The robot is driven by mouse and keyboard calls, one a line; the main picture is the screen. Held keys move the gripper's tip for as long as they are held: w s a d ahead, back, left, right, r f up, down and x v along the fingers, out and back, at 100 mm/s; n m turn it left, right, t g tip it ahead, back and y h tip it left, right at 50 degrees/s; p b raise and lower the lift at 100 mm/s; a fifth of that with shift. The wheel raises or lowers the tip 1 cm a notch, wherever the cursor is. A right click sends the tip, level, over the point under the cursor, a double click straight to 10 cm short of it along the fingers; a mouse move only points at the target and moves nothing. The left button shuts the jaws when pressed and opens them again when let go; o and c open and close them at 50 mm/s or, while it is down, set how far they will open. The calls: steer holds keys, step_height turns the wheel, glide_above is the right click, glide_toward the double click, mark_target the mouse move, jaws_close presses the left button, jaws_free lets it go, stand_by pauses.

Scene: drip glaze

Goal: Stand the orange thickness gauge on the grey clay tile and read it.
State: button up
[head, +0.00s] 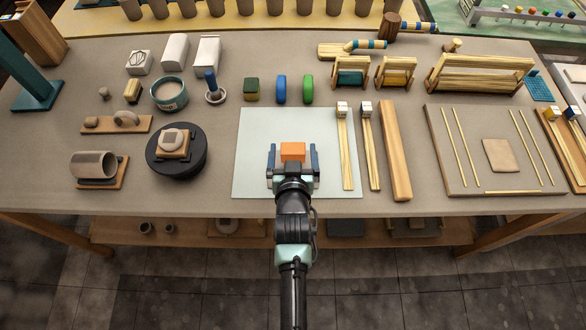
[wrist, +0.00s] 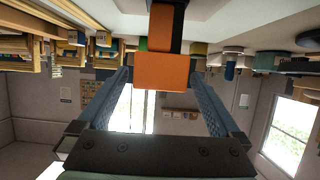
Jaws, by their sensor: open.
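The orange thickness gauge (head: 292,151) is at the pale mat (head: 255,130) in the middle of the table. In the wrist view its orange block (wrist: 162,72) has a dark part and more orange above it. My gripper (head: 293,160) is open, with one blue finger on each side of the gauge. In the wrist view a gap shows between the gauge and each finger of my gripper (wrist: 160,82). A flat grey-brown clay tile (head: 498,155) lies on a wooden board (head: 460,180) at the right.
Thin strips (head: 525,192) lie around the tile. A black turntable (head: 190,168) stands left of the mat.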

steer(key=b+v, duration=0.1)
steer(key=v, duration=1)
steer(key=w+r+t, duration=0.2)
steer(key=w+r, duration=0.1)
steer(key=r, duration=0.9)
steer(key=w+r+t, duration=0.3)
steer(key=r, duration=0.8)
steer(key=w+r+t, duration=0.2)
steer(key=r, duration=1)
steer(key=s+r+t, duration=0.3)
steer(key=s+r, duration=0.3)
steer(key=r, duration=0.6)
steer(key=s+r+t, duration=0.3)
steer(key=s+r, duration=0.2)
steer(key=r, duration=0.8)
steer(key=shift+s+r+t, duration=0.3)
steer(key=shift+s+t, duration=0.1)
steer(key=shift+f, duration=0.15)
